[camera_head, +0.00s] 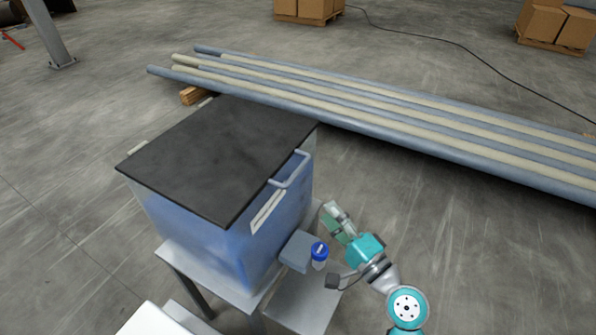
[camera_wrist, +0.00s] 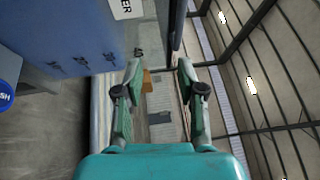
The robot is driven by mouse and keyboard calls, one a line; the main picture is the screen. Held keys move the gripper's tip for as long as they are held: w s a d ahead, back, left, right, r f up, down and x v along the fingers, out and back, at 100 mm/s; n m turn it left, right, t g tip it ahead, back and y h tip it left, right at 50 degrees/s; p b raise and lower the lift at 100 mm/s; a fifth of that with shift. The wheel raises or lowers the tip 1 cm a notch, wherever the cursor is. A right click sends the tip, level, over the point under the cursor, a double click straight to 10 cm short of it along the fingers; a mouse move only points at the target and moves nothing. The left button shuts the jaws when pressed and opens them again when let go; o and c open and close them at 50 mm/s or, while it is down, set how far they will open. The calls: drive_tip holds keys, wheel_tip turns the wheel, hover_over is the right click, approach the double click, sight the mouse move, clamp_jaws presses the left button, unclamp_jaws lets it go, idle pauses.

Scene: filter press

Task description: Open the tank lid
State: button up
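The tank (camera_head: 220,230) is a translucent box with blue inside, standing on a light table. Its black lid (camera_head: 225,150) lies flat across the top, closed. A pale bar handle (camera_head: 290,172) sticks out at the lid's right edge. My gripper (camera_head: 332,212) is to the right of the tank, below and apart from the handle. In the wrist view my gripper (camera_wrist: 160,68) has its two fingers spread with nothing held between them. The tank's blue wall (camera_wrist: 75,38) fills the upper left there. I cannot clearly make out the handle in that view.
Long pipes (camera_head: 400,115) lie behind the tank.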

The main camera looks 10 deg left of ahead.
sight(297, 170)
drive_tip(key=shift+g+y, duration=0.3)
drive_tip(key=shift+y, duration=0.4)
drive_tip(key=x, duration=0.4)
drive_tip(key=r+x, duration=0.1)
drive_tip(key=x, duration=0.3)
drive_tip(key=r+x, duration=0.1)
drive_tip(key=x, duration=0.4)
drive_tip(key=shift+s+d+r, duration=0.15)
drive_tip(key=shift+r, duration=0.1)
clamp_jaws()
